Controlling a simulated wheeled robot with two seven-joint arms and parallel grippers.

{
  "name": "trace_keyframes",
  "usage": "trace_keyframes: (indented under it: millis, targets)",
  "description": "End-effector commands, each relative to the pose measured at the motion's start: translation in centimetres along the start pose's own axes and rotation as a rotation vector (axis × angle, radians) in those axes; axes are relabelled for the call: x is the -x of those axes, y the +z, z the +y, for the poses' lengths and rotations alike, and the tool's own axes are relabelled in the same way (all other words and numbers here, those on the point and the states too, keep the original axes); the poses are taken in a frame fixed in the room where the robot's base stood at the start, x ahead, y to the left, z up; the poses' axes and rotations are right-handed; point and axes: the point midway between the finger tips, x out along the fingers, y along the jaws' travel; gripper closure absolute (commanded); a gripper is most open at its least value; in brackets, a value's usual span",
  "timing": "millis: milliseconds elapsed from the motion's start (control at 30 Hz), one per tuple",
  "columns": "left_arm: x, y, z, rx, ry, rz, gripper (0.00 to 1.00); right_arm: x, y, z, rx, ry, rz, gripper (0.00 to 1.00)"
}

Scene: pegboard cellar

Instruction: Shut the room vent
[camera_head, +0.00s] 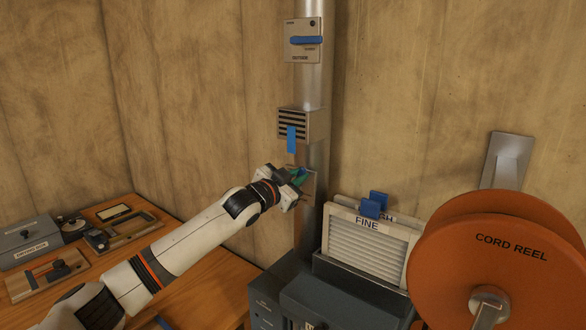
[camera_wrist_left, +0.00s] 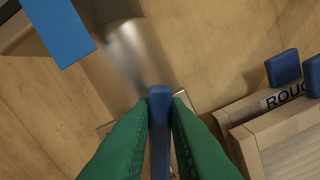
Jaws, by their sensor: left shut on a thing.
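A metal duct (camera_head: 311,80) runs up the wall. High on it is a plate marked OUTSIDE (camera_head: 302,55) with a blue handle (camera_head: 306,41) lying level. Below is a slatted vent box (camera_head: 293,124) with a blue strip (camera_head: 291,139) hanging from it; the strip also shows in the left wrist view (camera_wrist_left: 62,30). Lower still, a small plate (camera_head: 309,187) is mostly hidden by my left gripper (camera_head: 298,176). In the left wrist view its green fingers (camera_wrist_left: 160,108) are shut on a blue handle (camera_wrist_left: 160,135). The small plate's label cannot be read. My right gripper is out of view.
An orange cord reel (camera_head: 480,270) stands in the right foreground. Left of it, a filter panel marked FINE (camera_head: 366,248) stands in a dark unit (camera_head: 340,300). A wooden bench (camera_head: 195,285) at left holds a grey box (camera_head: 30,240) and wooden trays.

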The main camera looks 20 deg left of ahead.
Motion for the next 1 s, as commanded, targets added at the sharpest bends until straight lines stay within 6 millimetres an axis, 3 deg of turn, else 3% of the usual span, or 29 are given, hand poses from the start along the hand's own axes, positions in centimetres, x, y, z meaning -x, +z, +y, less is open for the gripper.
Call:
trace_keyframes:
  millis: [400,1000]
  targets:
    - [0.0,-0.3,-2.1,-0.397,-0.002,0.001,1.00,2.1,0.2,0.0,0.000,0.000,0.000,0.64]
    - [0.0,-2.2,-4.4,-0.924,-0.002,0.001,1.00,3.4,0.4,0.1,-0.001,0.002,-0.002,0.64]
